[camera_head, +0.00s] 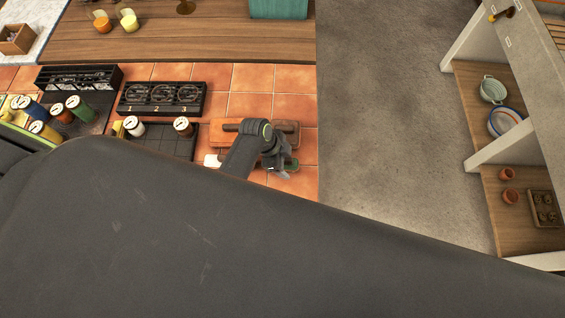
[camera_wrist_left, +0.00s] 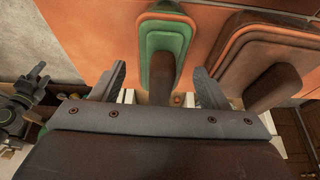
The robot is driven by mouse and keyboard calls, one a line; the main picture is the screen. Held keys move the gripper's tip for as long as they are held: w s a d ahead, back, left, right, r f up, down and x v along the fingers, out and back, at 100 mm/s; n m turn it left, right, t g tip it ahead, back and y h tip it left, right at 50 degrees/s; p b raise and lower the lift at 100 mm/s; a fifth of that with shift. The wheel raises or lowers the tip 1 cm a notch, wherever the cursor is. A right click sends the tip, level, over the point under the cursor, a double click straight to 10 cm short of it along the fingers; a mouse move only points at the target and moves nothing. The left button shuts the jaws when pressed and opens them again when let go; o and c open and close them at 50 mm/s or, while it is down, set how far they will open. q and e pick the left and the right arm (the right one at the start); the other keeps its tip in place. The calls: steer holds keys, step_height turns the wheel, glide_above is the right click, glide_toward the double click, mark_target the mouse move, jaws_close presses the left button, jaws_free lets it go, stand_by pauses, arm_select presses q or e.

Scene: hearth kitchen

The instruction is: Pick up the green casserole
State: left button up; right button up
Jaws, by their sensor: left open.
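The green casserole (camera_wrist_left: 182,40) is in the upper middle of the left wrist view, seen from above, with a brown bar handle (camera_wrist_left: 162,75) on top. In the head view only a small green part (camera_head: 294,162) shows beside my gripper; the rest is hidden. My left gripper (camera_wrist_left: 160,72) is open, its two fingers on either side of the handle and apart from it. It also shows in the head view (camera_head: 279,166).
A terracotta casserole (camera_wrist_left: 235,55) stands close to the right of the green one, also in the head view (camera_head: 220,134). A black three-part rack (camera_head: 162,110) and several lidded jars (camera_head: 134,125) stand left on the tiles. Shelves (camera_head: 480,110) stand across the grey floor.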

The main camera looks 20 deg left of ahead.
arm_select(q)
steer(key=shift+f, duration=0.1)
steer(key=c, duration=1.2)
